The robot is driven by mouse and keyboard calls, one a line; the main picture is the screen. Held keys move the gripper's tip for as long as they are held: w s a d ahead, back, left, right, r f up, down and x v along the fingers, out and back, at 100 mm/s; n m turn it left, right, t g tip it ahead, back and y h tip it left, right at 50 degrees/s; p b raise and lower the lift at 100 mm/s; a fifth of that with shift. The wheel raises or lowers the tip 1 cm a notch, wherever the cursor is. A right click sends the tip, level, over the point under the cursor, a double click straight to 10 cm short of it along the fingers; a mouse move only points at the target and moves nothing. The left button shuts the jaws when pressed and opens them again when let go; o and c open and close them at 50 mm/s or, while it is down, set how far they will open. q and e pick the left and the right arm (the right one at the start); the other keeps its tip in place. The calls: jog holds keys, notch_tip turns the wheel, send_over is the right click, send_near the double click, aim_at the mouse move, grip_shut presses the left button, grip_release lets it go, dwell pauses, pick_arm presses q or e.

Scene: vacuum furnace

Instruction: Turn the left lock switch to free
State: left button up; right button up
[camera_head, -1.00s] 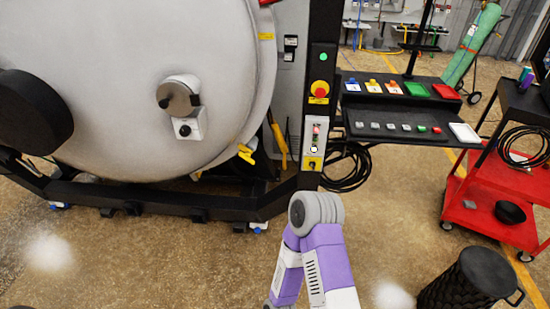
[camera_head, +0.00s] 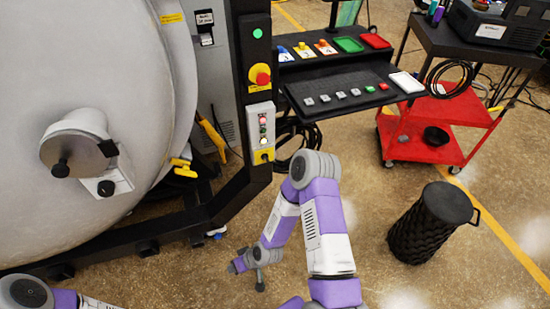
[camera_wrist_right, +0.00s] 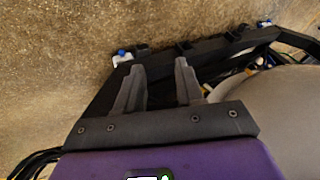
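Lock switch candidates show in the head view, and I cannot tell which is the left lock switch. A white box with a black knob (camera_head: 106,187) sits on the furnace door, below a round grey cover. A dark switch on a yellow plate (camera_head: 264,156) is at the bottom of the control box on the black post. Their settings are too small to read. My right gripper (camera_wrist_right: 158,85) has its two fingers apart with nothing between them, over the floor and a black frame bar. It is clear of both knobs. My left gripper is out of view.
A red emergency button (camera_head: 262,76) is on the post above the control box (camera_head: 262,128). A black shelf (camera_head: 310,88) with colored trays is to the right. A red cart (camera_head: 425,145) and a black bin (camera_head: 425,225) stand on the right.

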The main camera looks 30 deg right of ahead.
jog(key=w+d+n+t, duration=0.1)
jog(key=w+d+t, duration=0.25)
jog(key=w, duration=0.45)
jog(key=n+t+h, duration=0.2)
jog(key=t+h, duration=0.7)
jog(key=t, duration=0.1)
send_near(266, 160)
jog(key=shift+n, duration=0.3)
jog(key=b+x, duration=0.2)
jog(key=x, duration=0.5)
jog(key=shift+w, duration=0.2)
jog(key=shift+w+d, duration=0.1)
jog(key=shift+w, duration=0.3)
grip_shut()
